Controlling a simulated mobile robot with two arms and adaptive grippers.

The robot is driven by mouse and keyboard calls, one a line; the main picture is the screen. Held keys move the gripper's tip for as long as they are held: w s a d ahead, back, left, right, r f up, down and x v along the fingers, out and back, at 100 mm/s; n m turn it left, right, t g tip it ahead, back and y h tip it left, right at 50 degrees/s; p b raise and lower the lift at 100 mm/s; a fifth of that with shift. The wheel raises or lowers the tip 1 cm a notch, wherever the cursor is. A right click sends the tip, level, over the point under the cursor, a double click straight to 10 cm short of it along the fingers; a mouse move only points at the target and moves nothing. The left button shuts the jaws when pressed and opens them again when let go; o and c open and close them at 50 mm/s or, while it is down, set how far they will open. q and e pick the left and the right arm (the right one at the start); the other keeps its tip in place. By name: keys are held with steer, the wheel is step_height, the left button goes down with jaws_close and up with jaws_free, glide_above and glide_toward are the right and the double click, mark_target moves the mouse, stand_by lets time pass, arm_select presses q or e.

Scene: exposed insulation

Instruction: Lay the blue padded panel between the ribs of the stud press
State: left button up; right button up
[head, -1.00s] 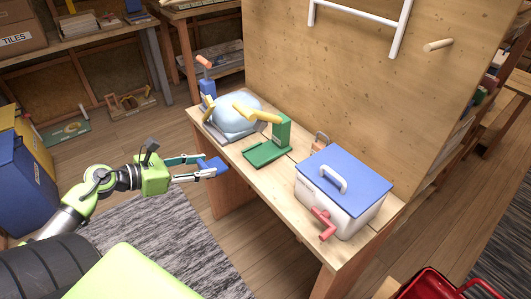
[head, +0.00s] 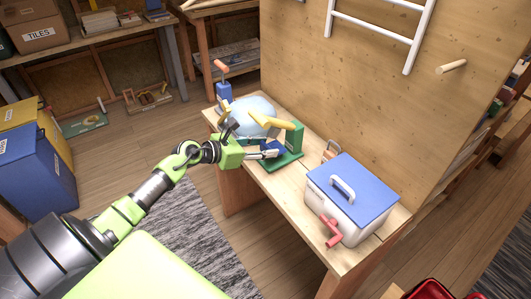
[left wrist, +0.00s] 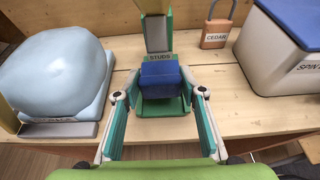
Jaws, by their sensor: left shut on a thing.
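The stud press is green with a yellow lever (head: 278,122) and stands on the workbench; its green base (head: 290,160) shows in the head view. In the left wrist view its label reads STUDS (left wrist: 160,57). My left gripper (head: 270,151) reaches in from the left over the base. It is shut on the small blue padded panel (left wrist: 160,76), which is between the fingertips, in front of the press's upright. I cannot tell whether the panel touches the base. The ribs are hidden or too small to make out. My right gripper is not in view.
A pale blue lump (head: 250,114) in another press stands close on the left. A padlock marked CEDAR (left wrist: 216,34) and a white box with a blue lid (head: 352,188) and red crank stand to the right. A wooden wall (head: 370,110) rises behind the bench.

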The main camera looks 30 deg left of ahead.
arm_select(q)
steer(key=shift+w+d+f, duration=0.1)
steer(key=shift+w+f, duration=0.05)
steer(key=shift+f, duration=0.75)
steer(key=shift+w+d+f, duration=0.1)
steer(key=shift+f, duration=0.75)
steer(key=shift+f, duration=0.2)
steer(key=o, duration=0.9)
steer(key=shift+r, duration=0.2)
steer(key=b+v, duration=0.1)
steer(key=v, duration=1.1)
